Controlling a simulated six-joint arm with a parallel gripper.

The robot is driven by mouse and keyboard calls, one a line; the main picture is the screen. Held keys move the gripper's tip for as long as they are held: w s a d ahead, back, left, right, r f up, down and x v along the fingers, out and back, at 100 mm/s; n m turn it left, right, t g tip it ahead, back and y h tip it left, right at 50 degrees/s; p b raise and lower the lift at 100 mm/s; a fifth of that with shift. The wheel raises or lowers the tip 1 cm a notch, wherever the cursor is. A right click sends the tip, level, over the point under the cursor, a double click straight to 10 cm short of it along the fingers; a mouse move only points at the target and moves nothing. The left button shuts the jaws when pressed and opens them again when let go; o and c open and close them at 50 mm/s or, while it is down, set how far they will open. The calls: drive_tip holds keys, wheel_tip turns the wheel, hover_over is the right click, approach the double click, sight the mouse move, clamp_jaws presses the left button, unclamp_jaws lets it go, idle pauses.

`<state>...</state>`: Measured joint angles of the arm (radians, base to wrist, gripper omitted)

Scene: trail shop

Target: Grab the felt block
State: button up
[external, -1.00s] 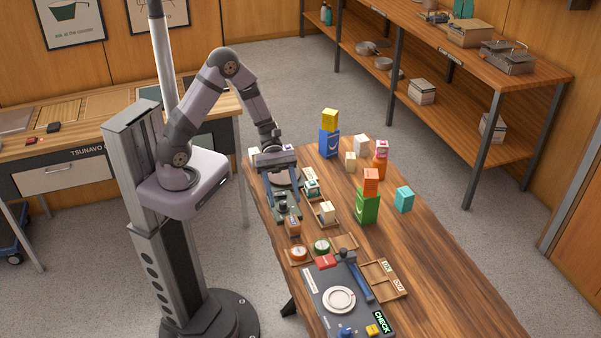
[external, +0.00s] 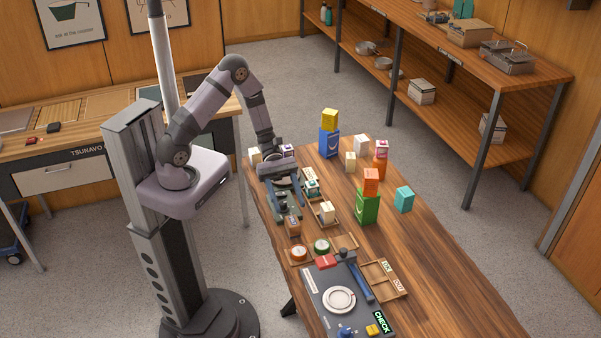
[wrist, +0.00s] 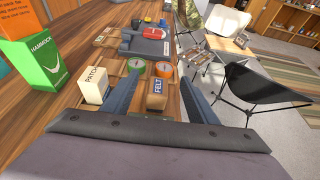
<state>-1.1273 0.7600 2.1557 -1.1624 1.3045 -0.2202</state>
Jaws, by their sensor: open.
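In the external view the felt block (external: 293,224) stands near the table's left edge, just past my fingertips. My gripper (external: 288,198) is open and empty, reaching low over the table with a finger toward each side of the block. In the wrist view my gripper (wrist: 158,98) spreads wider than the block. I cannot tell whether either finger touches it.
A cream PATCH block (wrist: 95,86) stands just left of my left finger. Orange (external: 298,253) and green (external: 321,246) round pieces lie beyond the felt block. A grey CHECK device (external: 340,300) is farther along. A green HAMMOCK box (external: 367,206) stands to the right.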

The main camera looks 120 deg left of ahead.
sight(292, 220)
drive_tip(key=shift+f, duration=0.55)
wheel_tip(292, 220, down, 2)
drive_tip(key=shift+p+x, duration=0.45)
drive_tip(key=shift+x, duration=0.6)
drive_tip(key=shift+w+d+f, duration=0.15)
drive_tip(key=shift+w+d, duration=0.15)
drive_tip(key=shift+c, duration=0.7)
drive_tip(key=c, duration=1)
